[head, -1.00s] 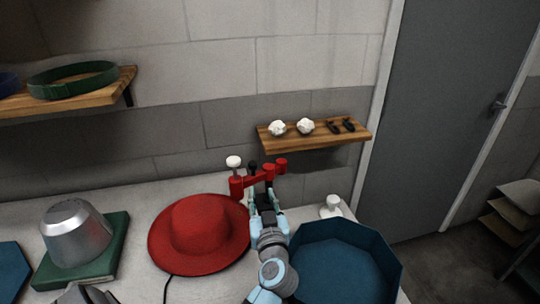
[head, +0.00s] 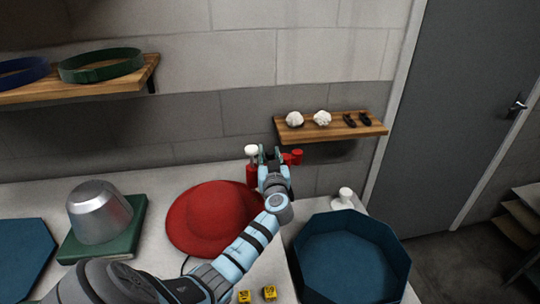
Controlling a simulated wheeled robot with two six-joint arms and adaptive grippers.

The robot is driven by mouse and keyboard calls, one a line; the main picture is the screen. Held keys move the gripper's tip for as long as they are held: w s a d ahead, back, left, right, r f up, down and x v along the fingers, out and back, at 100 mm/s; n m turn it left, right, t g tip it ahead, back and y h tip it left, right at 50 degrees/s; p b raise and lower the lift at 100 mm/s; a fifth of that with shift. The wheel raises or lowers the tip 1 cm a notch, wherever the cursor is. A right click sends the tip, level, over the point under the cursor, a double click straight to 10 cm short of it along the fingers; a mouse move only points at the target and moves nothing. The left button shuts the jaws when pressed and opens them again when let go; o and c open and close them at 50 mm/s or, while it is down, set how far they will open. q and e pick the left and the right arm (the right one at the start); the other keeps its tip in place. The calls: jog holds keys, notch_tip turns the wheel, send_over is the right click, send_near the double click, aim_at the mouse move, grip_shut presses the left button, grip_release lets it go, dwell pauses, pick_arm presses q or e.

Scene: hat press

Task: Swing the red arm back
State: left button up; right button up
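The red arm stands behind the red hat (head: 208,222), mostly hidden behind my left gripper. Its red post (head: 252,174) shows left of the gripper, and its red end (head: 297,157) shows to the right. My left gripper (head: 270,152) is at the middle of the red arm, with its two fingers pointing away and apart. A dark part shows between the fingers; I cannot tell whether they touch it. My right gripper is not in view.
A white knob (head: 251,150) tops the post. A blue octagonal tray (head: 400,258) lies right of my arm, with a white knob (head: 345,195) behind it. A metal block (head: 98,212) stands on a green base (head: 134,225). A small wooden shelf (head: 335,132) hangs behind.

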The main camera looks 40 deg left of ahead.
pick_arm(q)
jog(key=shift+w+f, duration=0.1)
grip_shut()
